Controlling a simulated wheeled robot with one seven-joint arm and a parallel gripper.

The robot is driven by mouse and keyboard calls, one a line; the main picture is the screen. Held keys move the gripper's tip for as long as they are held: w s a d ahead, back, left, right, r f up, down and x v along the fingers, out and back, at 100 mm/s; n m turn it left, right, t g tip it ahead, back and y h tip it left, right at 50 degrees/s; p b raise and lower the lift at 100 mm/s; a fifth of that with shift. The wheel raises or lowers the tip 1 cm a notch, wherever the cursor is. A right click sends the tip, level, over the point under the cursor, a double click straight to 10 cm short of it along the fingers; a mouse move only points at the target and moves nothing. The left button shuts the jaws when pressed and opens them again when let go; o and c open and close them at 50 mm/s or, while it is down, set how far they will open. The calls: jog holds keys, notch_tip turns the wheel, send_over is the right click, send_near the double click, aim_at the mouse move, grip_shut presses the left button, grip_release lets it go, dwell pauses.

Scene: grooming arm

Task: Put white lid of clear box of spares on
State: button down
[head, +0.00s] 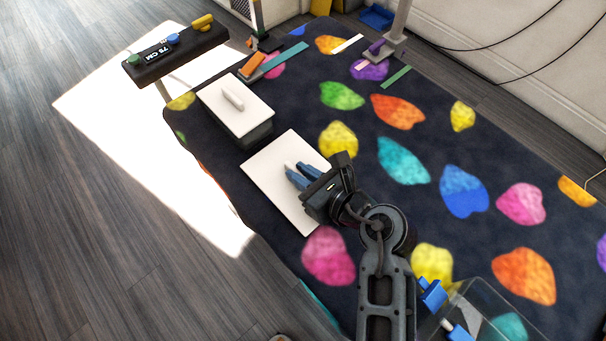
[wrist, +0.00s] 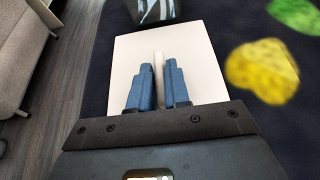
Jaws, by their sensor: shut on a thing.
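A flat white lid (head: 268,192) with a raised ridge handle is in my gripper (head: 297,174). In the wrist view, my gripper (wrist: 159,75) has its blue fingers on either side of the lid's handle (wrist: 158,60), and the white lid (wrist: 205,65) spreads out below them. I cannot tell whether the lid touches the surface below. A clear open box (head: 488,297) is at the bottom right, beside my arm, with blue pieces at its near left side. My arm and the frame edge hide part of it.
A second white lid (head: 248,112) with a handle sits on a dark box (head: 257,136) behind the held lid. A black stand (head: 178,50) with coloured knobs is at upper left. Metal posts stand at the back. The patterned dark mat (head: 440,140) is mostly clear on the right.

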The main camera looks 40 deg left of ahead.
jog(key=shift+r+p, duration=2.65)
jog(key=shift+r, duration=0.1)
jog(key=shift+d, duration=0.1)
